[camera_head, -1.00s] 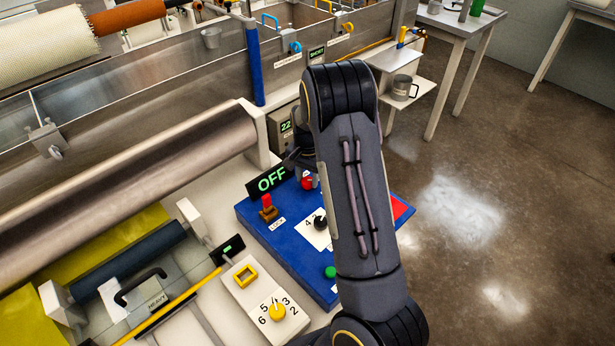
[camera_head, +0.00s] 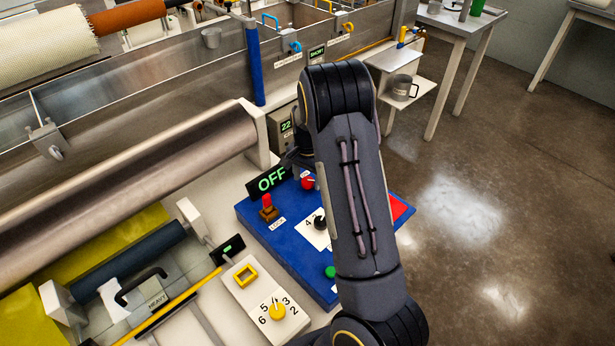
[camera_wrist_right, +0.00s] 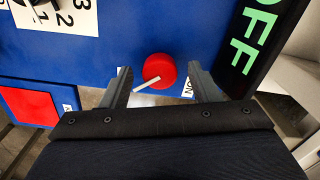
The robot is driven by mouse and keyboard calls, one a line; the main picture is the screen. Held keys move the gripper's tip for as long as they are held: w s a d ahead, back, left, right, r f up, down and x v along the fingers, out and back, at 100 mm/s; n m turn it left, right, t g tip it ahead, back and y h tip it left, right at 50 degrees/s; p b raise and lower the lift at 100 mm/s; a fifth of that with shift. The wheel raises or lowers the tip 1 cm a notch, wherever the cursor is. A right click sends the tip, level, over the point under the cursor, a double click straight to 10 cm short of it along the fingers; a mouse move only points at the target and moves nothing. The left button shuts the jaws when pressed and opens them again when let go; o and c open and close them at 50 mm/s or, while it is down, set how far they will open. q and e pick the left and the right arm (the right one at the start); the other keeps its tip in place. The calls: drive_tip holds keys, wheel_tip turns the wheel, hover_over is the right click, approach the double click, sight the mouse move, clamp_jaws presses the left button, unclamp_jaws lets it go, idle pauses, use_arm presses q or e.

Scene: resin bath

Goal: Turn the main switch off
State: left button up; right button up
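The main switch is a red round knob (camera_head: 308,182) on the blue control panel (camera_head: 288,237), beside a black display (camera_head: 269,180) that reads OFF in green. In the right wrist view the knob (camera_wrist_right: 158,70) has a white pointer aimed to the lower left, away from the partly visible ON label (camera_wrist_right: 188,87). My right gripper (camera_wrist_right: 158,68) is open, with one fingertip on each side of the knob and gaps visible between. In the head view my forearm hides most of this gripper. My left gripper is not in view.
A red toggle (camera_head: 267,203) with a LOCK label, a black numbered dial (camera_head: 320,222) and a green button (camera_head: 330,271) share the panel. A red square (camera_wrist_right: 29,105) is at its edge. A yellow dial (camera_head: 277,310) is on the white plate nearby. Open floor lies right.

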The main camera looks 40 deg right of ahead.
sight(307, 182)
wheel_tip(307, 182, up, 8)
drive_tip(key=shift+f, duration=0.1)
idle(0.5)
idle(0.4)
drive_tip(key=shift+s+a+r, duration=0.15)
drive_tip(key=shift+s+r, duration=0.05)
drive_tip(key=shift+r, duration=0.05)
drive_tip(key=s+a+r+n+t+y, duration=0.2)
drive_tip(key=s+a+r+n, duration=0.35)
drive_tip(key=s+a, duration=0.3)
drive_tip(key=s+a+r+n+t+y, duration=0.2)
drive_tip(key=s+a+r+n+t, duration=0.15)
drive_tip(key=s+a+r, duration=0.5)
drive_tip(key=s+a+f+n, duration=0.3)
drive_tip(key=s, duration=0.5)
drive_tip(key=shift+f+n, duration=0.3)
drive_tip(key=shift+f, duration=0.1)
